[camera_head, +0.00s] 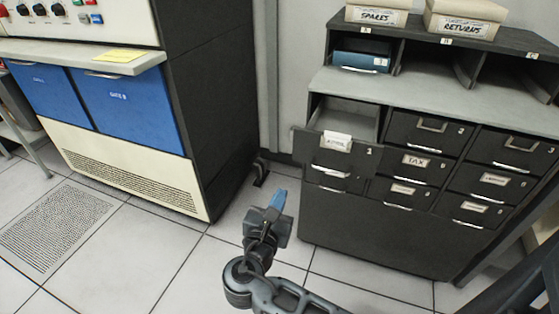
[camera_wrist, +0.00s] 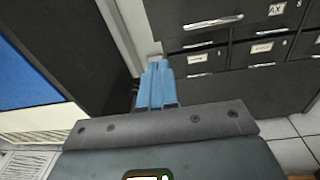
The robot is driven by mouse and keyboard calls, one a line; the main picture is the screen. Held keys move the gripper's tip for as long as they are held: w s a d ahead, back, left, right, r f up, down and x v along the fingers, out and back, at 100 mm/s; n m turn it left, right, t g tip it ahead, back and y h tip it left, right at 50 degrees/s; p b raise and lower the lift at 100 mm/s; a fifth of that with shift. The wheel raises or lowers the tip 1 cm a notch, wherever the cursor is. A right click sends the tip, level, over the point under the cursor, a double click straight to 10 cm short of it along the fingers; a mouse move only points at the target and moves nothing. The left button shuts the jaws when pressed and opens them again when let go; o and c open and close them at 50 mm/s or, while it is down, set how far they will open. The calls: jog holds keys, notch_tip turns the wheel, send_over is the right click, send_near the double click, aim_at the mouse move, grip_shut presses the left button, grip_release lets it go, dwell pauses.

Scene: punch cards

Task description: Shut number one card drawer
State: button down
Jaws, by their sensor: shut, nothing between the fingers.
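The number one card drawer (camera_head: 335,157) is the top left drawer of the dark card cabinet (camera_head: 375,232). It is pulled out, and its open inside shows behind the front. A white card or label stands at its front, and a bright handle is below. My gripper (camera_head: 279,200) is in front of the cabinet, to the left of and lower than the open drawer, apart from it. Its blue fingers (camera_wrist: 158,85) are together and empty in the wrist view. The wrist view shows lower drawers of the cabinet to the right of the fingers; which one is nearest I cannot tell.
The other drawers, such as the TAX drawer (camera_head: 417,162), look shut. Boxes marked SPARES (camera_head: 376,16) and RETURNS (camera_head: 466,28) stand on top, and a blue box (camera_head: 361,60) is in a cubby. A machine with blue panels (camera_head: 140,108) stands left.

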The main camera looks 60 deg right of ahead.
aim_at(314, 121)
jog(key=shift+g+h, duration=0.5)
jog(key=shift+g, duration=0.1)
jog(key=d, duration=0.4)
jog(key=w+d+r, duration=0.1)
jog(key=d, duration=0.4)
jog(key=w+d, duration=0.1)
jog(key=d, duration=0.4)
jog(key=shift+d+r, duration=0.15)
jog(key=shift+w+d, duration=0.1)
jog(key=shift+d, duration=0.2)
jog(key=d, duration=0.6)
jog(key=w+d+b, duration=0.1)
jog(key=d, duration=1.1)
jog(key=shift+w+d, duration=0.2)
jog(key=shift+d, duration=0.15)
jog(key=shift+d+b, duration=0.25)
jog(key=shift+b, duration=0.05)
jog(key=shift+d+r, duration=0.1)
jog(key=shift+d, duration=0.05)
jog(key=shift+d+r, duration=0.1)
